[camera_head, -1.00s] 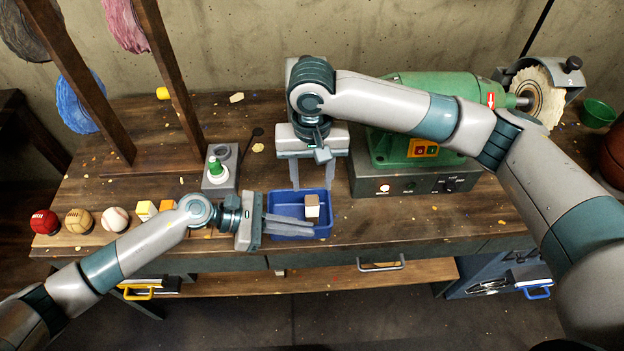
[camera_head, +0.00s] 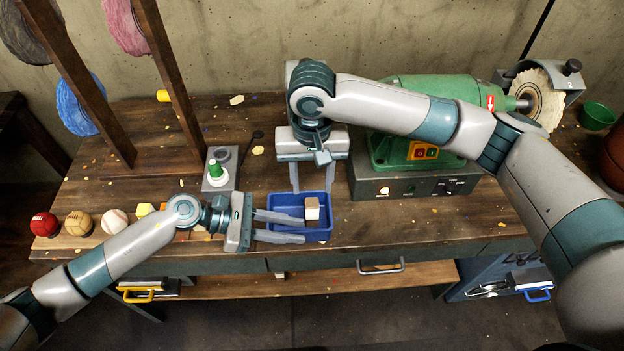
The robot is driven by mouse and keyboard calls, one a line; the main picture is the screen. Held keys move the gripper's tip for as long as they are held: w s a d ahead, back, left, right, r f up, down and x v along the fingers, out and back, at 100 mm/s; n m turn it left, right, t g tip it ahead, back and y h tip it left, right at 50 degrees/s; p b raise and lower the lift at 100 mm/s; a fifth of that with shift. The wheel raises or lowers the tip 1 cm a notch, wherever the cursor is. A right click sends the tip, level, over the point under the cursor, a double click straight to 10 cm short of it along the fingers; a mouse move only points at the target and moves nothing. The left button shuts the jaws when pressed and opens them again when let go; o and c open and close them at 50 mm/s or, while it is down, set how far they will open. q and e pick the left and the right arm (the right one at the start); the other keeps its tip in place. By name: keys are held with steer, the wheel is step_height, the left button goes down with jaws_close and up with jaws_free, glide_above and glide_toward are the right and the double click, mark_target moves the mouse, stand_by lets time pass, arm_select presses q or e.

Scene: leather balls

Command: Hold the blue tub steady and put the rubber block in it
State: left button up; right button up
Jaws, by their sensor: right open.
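The blue tub (camera_head: 327,230) stands on the workbench near its front edge. The rubber block (camera_head: 312,212), pale on top with a brown side, is inside the tub, in its right half. My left gripper (camera_head: 303,230) reaches in from the left with its fingers spread, one over the tub's inside and one at its front side. They partly hide the tub's front wall. My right gripper (camera_head: 310,190) points down at the tub's back edge, open and empty, apart from the block.
A grey holder with a green-capped bottle (camera_head: 217,172) stands left of the tub. Several balls, including a red one (camera_head: 44,223), line the front left. The green buffing machine (camera_head: 400,155) on its grey base fills the right. Bare bench (camera_head: 430,212) lies right of the tub.

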arm_select(q)
steer(key=v, duration=1)
steer(key=shift+f, duration=0.1)
stand_by(0.3)
